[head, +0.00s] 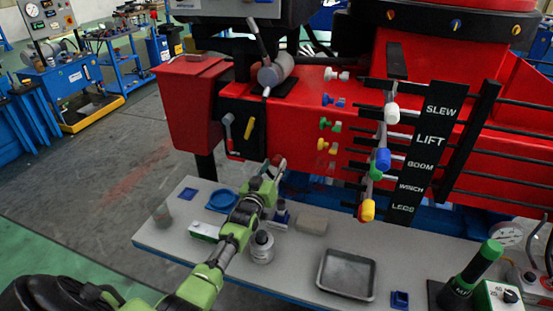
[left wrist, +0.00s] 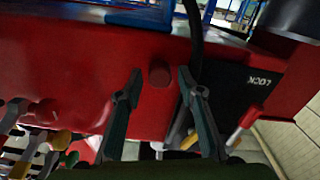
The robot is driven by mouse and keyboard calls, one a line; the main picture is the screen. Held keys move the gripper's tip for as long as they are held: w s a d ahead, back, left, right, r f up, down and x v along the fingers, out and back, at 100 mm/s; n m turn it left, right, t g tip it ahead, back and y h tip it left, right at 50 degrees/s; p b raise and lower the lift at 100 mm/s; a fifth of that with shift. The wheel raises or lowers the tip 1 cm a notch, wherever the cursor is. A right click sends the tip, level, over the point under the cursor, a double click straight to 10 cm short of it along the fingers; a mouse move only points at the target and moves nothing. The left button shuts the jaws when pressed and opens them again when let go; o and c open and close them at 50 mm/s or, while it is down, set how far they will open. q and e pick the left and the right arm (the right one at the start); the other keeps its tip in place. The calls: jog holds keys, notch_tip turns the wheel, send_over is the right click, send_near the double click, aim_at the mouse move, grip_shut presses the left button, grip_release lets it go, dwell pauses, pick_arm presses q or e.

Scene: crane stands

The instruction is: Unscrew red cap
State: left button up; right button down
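In the left wrist view a round red cap (left wrist: 159,76) stands out from the red machine body (left wrist: 90,65). My left gripper (left wrist: 160,82) is open, its two fingers apart on either side of the cap in the picture. No contact shows, and how far the fingertips are from the cap is hard to tell. In the head view my left gripper (head: 273,168) is in front of the red machine (head: 300,105), above the grey bench. I cannot make out the cap in that view. My right gripper is not in view.
Coloured couplings and levers with a label board (head: 425,150) are right of my gripper. A red-handled lever (head: 232,153) is to its left.

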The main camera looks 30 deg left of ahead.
pick_arm(q)
jog(key=m, duration=0.2)
jog(key=shift+m, duration=0.3)
jog(key=m, duration=0.2)
jog(key=shift+m, duration=0.3)
jog(key=m, duration=0.5)
jog(key=shift+b, duration=0.35)
jog(key=shift+f+m+b, duration=0.15)
jog(key=shift+m+b, duration=0.3)
jog(key=shift+m, duration=0.75)
jog(key=m, duration=0.2)
jog(key=shift+m+b, duration=0.4)
jog(key=m+b, duration=0.1)
jog(key=m, duration=0.1)
jog(key=shift+m, duration=0.3)
jog(key=shift+m+b, duration=0.3)
jog(key=shift+m, duration=1.1)
